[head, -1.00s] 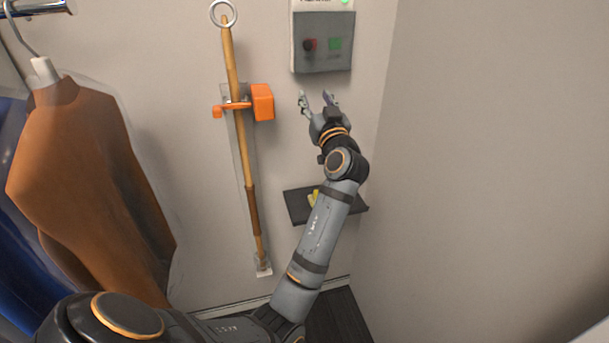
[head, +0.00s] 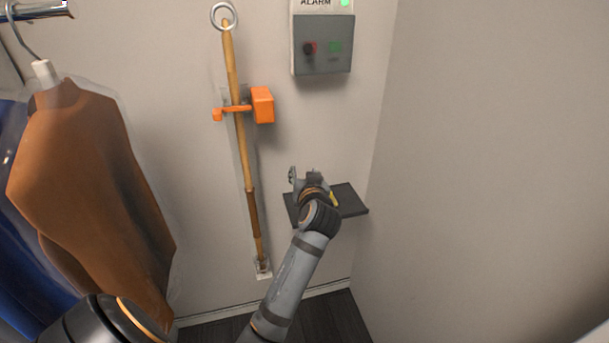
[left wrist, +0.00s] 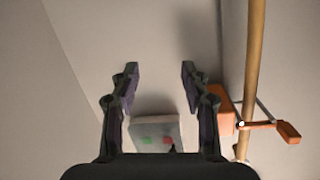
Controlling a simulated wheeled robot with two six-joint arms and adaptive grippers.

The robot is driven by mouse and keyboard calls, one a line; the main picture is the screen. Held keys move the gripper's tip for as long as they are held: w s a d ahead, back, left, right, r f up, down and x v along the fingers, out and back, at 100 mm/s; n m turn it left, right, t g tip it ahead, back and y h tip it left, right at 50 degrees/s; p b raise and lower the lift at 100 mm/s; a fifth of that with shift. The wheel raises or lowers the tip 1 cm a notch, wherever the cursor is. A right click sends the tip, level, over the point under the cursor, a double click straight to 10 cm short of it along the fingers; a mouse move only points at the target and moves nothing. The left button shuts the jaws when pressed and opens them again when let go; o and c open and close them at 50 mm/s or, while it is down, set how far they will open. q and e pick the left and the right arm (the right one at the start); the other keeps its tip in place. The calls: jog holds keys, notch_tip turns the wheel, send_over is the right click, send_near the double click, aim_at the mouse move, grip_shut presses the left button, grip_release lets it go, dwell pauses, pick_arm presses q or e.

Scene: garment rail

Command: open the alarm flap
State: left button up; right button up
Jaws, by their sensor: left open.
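The alarm box (head: 294,45) is on the back wall, upper right of centre in the head view, with "ALARM" lettering at its top. Its grey see-through flap (head: 323,63) lies flat over a red and a green button, so it looks shut. My left gripper (head: 309,175) is open and empty, well below the box and in front of the small dark shelf. In the left wrist view, its two fingers (left wrist: 160,75) are spread apart, and the alarm box (left wrist: 151,127) shows beyond them, partly hidden by the gripper body. My right gripper is not in view.
A wooden pole (head: 232,65) with a ring hangs left of the box in an orange clip (head: 263,105). The dark shelf (head: 352,205) holds a yellow item. A brown garment (head: 90,180) hangs at left. A side wall (head: 490,150) bounds the right.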

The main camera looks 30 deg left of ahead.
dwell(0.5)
pick_arm(q)
jog(key=w+d+f+m+g+h, duration=0.1)
jog(key=d+f+m+h, duration=0.1)
jog(key=f, duration=1)
jog(key=d+f+m+g+h, duration=0.1)
jog(key=d+f+m+h, duration=0.15)
jog(key=f, duration=0.95)
jog(key=s+d+f+m+g+h, duration=0.1)
jog(key=s+f, duration=0.4)
jog(key=f, duration=0.5)
jog(key=s+d+f+m+g+h, duration=0.15)
jog(key=s+f, duration=0.25)
jog(key=f, duration=0.6)
jog(key=s+d+f+g+h, duration=0.1)
jog(key=s+f+g+h, duration=0.15)
jog(key=s+f, duration=1.35)
jog(key=s+f+g, duration=0.1)
jog(key=s+f, duration=0.2)
jog(key=s, duration=0.8)
jog(key=s+f+g, duration=0.2)
jog(key=s+f, duration=0.1)
jog(key=s, duration=0.8)
jog(key=shift+s+f, duration=0.15)
jog(key=shift+s, duration=0.2)
jog(key=shift+a, duration=0.1)
